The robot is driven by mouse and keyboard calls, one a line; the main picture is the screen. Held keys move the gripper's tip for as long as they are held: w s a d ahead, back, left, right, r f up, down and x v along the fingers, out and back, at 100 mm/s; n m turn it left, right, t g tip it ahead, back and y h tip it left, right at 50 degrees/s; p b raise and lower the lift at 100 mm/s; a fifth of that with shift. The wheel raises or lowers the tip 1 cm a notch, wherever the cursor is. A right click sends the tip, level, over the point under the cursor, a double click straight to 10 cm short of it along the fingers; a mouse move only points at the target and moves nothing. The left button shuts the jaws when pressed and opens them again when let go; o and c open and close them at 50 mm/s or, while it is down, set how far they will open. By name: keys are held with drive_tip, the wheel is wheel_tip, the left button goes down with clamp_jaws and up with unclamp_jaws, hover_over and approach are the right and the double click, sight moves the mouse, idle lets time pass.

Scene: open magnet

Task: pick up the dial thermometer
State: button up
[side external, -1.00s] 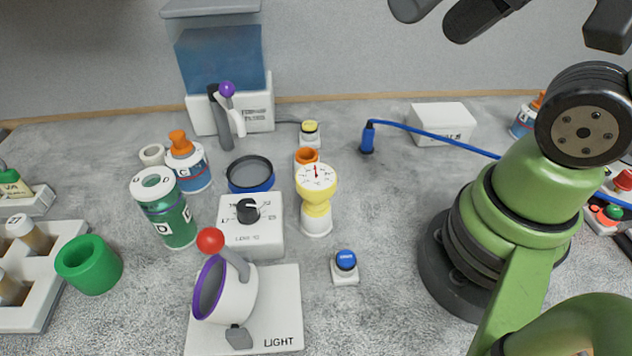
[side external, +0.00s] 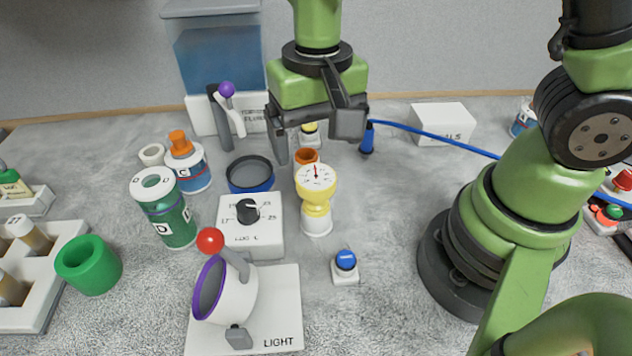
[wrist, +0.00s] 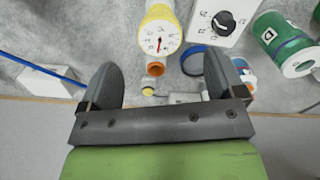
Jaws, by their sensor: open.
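The dial thermometer (side external: 316,183) has a round white face with a red needle and a yellow collar. It stands upright in a white holder (side external: 316,222) near the middle of the table. It also shows at the top of the wrist view (wrist: 160,38). My gripper (side external: 312,152) is open and empty, pointing down above and behind the thermometer in the side view. In the wrist view the two fingers (wrist: 164,82) are spread, and the thermometer lies beyond their tips, apart from them.
A dial box (side external: 262,240) stands left of the thermometer, a blue-rimmed dish (side external: 236,182) and orange cup (side external: 306,156) behind it. A blue button (side external: 346,260) and a LIGHT lever base (side external: 285,310) are in front. A blue cable (side external: 440,136) runs right.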

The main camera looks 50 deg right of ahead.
sight(318, 180)
wheel_tip(318, 180, down, 8)
drive_tip(key=shift+d+f, duration=0.1)
drive_tip(key=shift+f, duration=0.1)
drive_tip(key=c, duration=1.1)
